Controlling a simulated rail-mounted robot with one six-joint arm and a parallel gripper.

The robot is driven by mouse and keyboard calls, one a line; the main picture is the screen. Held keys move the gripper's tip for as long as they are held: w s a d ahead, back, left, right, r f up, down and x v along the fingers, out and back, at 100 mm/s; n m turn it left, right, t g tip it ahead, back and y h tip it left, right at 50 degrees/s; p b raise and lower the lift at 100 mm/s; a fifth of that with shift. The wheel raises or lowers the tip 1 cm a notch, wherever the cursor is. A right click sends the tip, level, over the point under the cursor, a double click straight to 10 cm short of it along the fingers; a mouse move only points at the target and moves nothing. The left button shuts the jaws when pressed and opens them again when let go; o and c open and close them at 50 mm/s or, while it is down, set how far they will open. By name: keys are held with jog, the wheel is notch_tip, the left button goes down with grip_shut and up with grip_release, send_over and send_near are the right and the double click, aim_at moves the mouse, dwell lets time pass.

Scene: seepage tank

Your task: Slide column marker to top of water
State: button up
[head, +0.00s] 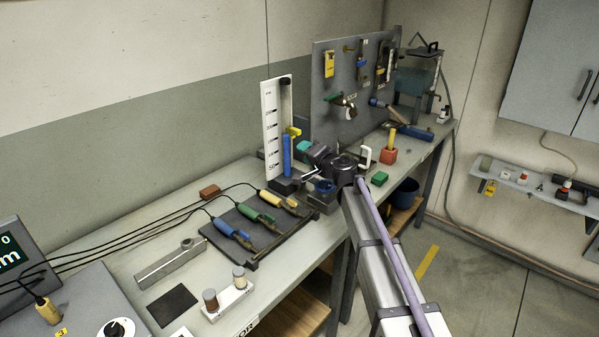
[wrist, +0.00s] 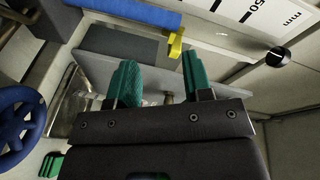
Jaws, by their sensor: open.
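A white mm scale board (head: 270,125) stands upright on the bench; it also crosses the top of the wrist view (wrist: 225,12). A blue water column (head: 287,158) runs along its lower part, and shows at the top in the wrist view (wrist: 135,10). The yellow marker (head: 294,131) sits close to the blue column's upper end; it also shows in the wrist view (wrist: 176,46). I cannot tell its exact level against the water. My gripper (wrist: 160,68) is open, its green fingers pointing towards the marker. The marker appears just beyond the fingertips, nearer the right finger, not gripped.
A grey tool panel (head: 335,85) stands behind. A dark mat (head: 255,230) with blue, green and yellow handled tools lies in front.

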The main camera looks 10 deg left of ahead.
aim_at(300, 133)
jog(key=w+a+m, duration=0.1)
jog(key=w+m, duration=0.1)
jog(key=w, duration=0.1)
jog(key=w+a+r+m+t+h+p, duration=0.1)
jog(key=w+m, duration=0.1)
jog(key=w, duration=0.1)
jog(key=w+a+r+m+t, duration=0.1)
jog(key=w+m, duration=0.1)
jog(key=w, duration=0.2)
jog(key=shift+w+a+r+m+h, duration=0.1)
jog(key=shift+a+r+m+h, duration=0.1)
jog(key=shift+a+m+h, duration=0.15)
grip_shut()
